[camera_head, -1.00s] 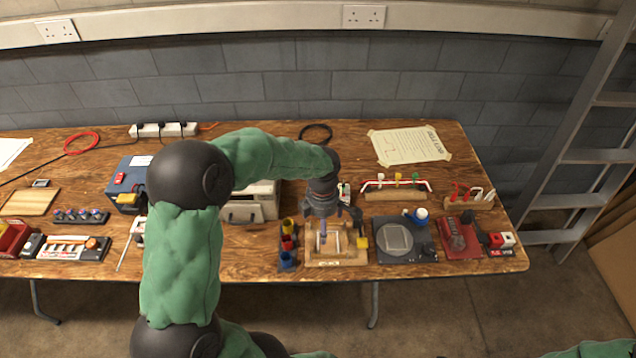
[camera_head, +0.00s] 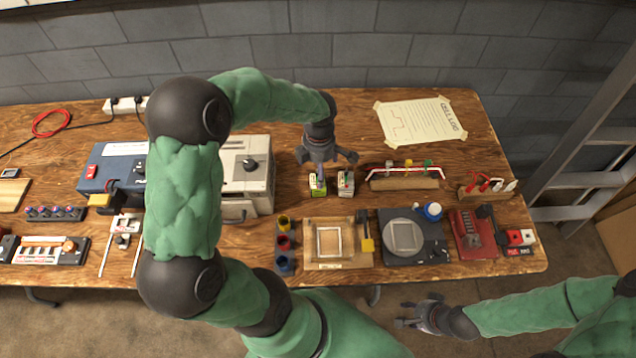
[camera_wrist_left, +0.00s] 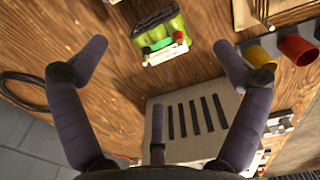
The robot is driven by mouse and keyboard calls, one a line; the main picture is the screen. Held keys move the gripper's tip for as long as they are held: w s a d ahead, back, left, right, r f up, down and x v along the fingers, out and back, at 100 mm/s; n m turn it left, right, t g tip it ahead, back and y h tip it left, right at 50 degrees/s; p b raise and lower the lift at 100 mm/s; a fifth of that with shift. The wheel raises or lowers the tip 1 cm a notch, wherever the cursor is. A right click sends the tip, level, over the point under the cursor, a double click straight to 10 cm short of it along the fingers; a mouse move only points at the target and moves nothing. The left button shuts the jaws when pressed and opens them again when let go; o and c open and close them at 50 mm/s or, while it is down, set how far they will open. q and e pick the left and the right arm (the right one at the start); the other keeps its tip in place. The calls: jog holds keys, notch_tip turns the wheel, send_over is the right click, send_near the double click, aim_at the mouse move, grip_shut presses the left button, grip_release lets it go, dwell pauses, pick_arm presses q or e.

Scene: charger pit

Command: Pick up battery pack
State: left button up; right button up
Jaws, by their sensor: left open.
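A bright green battery pack (camera_head: 318,186) stands on the wooden table, below my left gripper (camera_head: 327,160) and partly hidden by one of its fingers. In the left wrist view the battery pack (camera_wrist_left: 160,28) shows a pale face with a red and a green terminal. There my left gripper (camera_wrist_left: 163,62) is open and empty, and the pack lies beyond its spread fingertips, apart from them. My right gripper (camera_head: 418,310) is open and empty in front of the table's front edge.
A grey vented box (camera_head: 252,170) stands close left of the packs. In front are colored cups (camera_head: 284,240), a wooden frame fixture (camera_head: 312,257) and a black scale-like device (camera_head: 385,255). A wire rack (camera_head: 400,183) stands right. Bare table lies behind the packs.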

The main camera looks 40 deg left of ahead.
pick_arm(q)
notch_tip(320, 180, down, 2)
jog(key=shift+f, duration=0.2)
jog(key=shift+f+b, duration=1.45)
jog(key=shift+f, duration=1.15)
jog(key=shift+c, duration=0.3)
jog(key=shift+r, duration=0.1)
jog(key=c, duration=1.8)
